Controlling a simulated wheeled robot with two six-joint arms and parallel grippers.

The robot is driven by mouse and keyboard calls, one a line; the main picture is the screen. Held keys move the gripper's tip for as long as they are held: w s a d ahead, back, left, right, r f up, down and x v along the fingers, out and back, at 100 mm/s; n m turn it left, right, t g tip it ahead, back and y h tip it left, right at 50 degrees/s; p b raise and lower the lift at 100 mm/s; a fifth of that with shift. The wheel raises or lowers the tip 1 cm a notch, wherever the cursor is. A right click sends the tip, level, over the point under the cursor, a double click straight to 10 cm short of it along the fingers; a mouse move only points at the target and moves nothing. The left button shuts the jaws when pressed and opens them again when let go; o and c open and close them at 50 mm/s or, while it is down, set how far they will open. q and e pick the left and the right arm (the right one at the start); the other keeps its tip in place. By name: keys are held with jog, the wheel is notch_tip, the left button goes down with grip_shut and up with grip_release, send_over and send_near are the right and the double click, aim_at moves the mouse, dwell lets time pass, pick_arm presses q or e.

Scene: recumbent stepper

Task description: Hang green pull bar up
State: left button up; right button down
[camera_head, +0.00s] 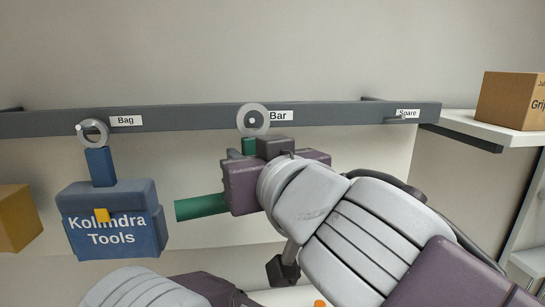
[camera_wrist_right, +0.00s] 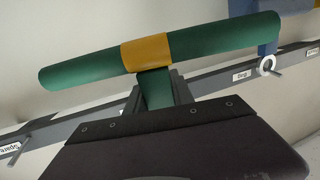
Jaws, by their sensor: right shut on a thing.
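The green pull bar (camera_head: 201,207) has a yellow band round its middle in the right wrist view (camera_wrist_right: 147,50). A green strap (camera_wrist_right: 157,92) runs from it between my right gripper's fingers. My right gripper (camera_head: 270,148) is shut on this strap, just below the rail. A grey ring (camera_head: 253,119) above the gripper is in front of the rail beside the "Bar" label (camera_head: 281,116). My left gripper's fingers are not visible; part of an arm shows at the bottom of the head view.
The grey rail (camera_head: 190,120) runs across the wall. A blue tool bag (camera_head: 113,220) hangs by a ring at the "Bag" label. The "Spare" peg (camera_head: 398,118) is empty. Boxes stand at the left edge (camera_head: 15,218) and on the right shelf (camera_head: 510,100).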

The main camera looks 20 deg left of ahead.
dwell(0.3)
jog(key=shift+w, duration=0.1)
jog(key=shift+w+a+f, duration=0.2)
jog(key=shift+w+a, duration=0.15)
jog(key=shift+w, duration=0.25)
jog(key=shift+w+a+f, duration=0.15)
jog(key=shift+w+a, duration=0.25)
jog(key=shift+w, duration=0.25)
jog(key=shift+w+a+f, duration=0.2)
jog(key=shift+w+a, duration=0.15)
jog(key=shift+w, duration=0.25)
jog(key=shift+s, duration=0.1)
